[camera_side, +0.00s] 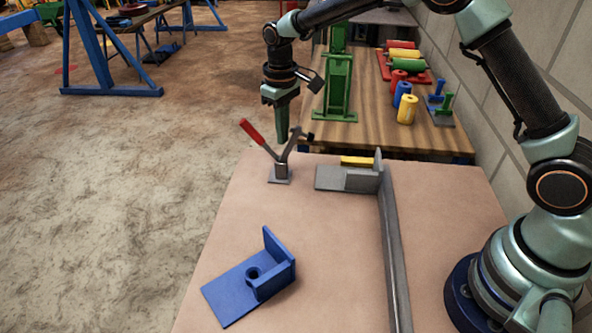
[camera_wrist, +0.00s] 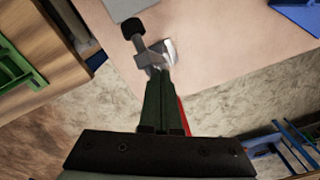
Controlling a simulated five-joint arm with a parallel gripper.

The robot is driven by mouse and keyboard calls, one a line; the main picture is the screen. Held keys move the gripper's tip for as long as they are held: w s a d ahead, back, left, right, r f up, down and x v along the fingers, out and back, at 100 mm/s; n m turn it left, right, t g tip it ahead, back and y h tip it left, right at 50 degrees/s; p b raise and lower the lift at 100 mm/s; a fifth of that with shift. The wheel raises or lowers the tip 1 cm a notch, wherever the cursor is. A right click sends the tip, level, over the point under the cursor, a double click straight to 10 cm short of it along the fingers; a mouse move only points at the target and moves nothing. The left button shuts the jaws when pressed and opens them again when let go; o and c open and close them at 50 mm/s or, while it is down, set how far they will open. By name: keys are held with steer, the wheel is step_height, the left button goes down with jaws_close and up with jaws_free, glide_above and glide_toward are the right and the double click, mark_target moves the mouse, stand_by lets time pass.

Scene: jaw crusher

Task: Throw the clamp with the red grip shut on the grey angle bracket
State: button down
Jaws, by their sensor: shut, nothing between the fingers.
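The toggle clamp (camera_side: 281,172) stands on a small grey base at the table's far left corner. Its red grip (camera_side: 252,132) slants up to the left, and its black-tipped bar (camera_side: 308,137) is raised toward the right, clear of the bracket. The grey angle bracket (camera_side: 332,178) lies flat to the right of the clamp, apart from it. My gripper (camera_side: 282,139) is shut and empty, pointing down just above the clamp, between grip and bar. In the wrist view its fingertips (camera_wrist: 161,78) overlap the clamp (camera_wrist: 152,56), and the red grip (camera_wrist: 184,118) is mostly hidden behind the fingers.
A long grey rail (camera_side: 392,250) runs along the table right of the bracket. A yellow block (camera_side: 357,161) sits behind the bracket. A blue angle bracket (camera_side: 240,287) with a round hole lies at the front. A wooden bench (camera_side: 365,135) stands behind. The table's middle is clear.

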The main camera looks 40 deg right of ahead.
steer(key=shift+s+d+f, duration=1)
steer(key=shift+s+d, duration=0.65)
steer(key=shift+w+a+r, duration=0.25)
steer(key=shift+r, duration=1.3)
steer(key=shift+w+a+r, duration=0.2)
steer(key=shift+w+r, duration=0.05)
steer(key=shift+r, duration=1.25)
steer(key=shift+w+a+r, duration=0.25)
steer(key=shift+r, duration=1.75)
steer(key=shift+r, duration=0.1)
